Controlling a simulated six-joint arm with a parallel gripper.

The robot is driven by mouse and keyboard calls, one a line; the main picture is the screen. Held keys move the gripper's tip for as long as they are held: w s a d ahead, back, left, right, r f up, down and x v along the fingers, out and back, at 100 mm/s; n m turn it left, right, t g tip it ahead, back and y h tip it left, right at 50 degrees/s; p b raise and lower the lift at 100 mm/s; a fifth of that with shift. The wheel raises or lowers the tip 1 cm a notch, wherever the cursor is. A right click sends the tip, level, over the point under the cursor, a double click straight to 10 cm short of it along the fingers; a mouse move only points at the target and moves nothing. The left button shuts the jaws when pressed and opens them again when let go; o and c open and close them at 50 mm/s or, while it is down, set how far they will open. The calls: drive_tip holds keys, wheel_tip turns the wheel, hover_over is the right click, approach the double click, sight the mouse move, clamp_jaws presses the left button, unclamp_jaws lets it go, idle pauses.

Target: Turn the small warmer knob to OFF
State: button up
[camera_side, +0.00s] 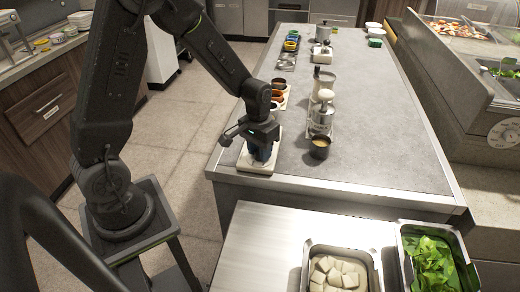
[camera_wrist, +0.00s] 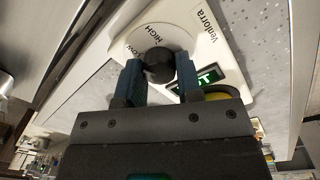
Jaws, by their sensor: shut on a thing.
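The small warmer (camera_wrist: 218,30) is a white, flat unit near the front left corner of the counter, marked "Ventorra". It also shows in the side view (camera_side: 243,165), partly hidden under my gripper. Its black round knob (camera_wrist: 159,62) sits on a pale dial with LOW and HIGH printed on it; the OFF mark cannot be made out. My gripper (camera_wrist: 160,78) points down at the warmer, its blue fingers on either side of the knob and shut on it. In the side view my gripper (camera_side: 262,155) hides the knob.
Sauce cups (camera_side: 278,97) stand just behind the warmer. A metal dispenser (camera_side: 320,118) and a small dark cup (camera_side: 320,148) stand to the right. Pans of white cubes (camera_side: 338,272) and green leaves (camera_side: 432,262) are in front. The counter's right side is clear.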

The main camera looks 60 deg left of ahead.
sight(257, 153)
drive_tip(key=n, duration=1.2)
drive_tip(key=shift+s+n, duration=0.1)
drive_tip(key=shift+n, duration=0.2)
idle(0.4)
drive_tip(key=o, duration=0.9)
drive_tip(key=shift+o, duration=0.2)
drive_tip(key=shift+y, duration=0.3)
wheel_tip(257, 153, up, 14)
drive_tip(key=shift+s, duration=0.3)
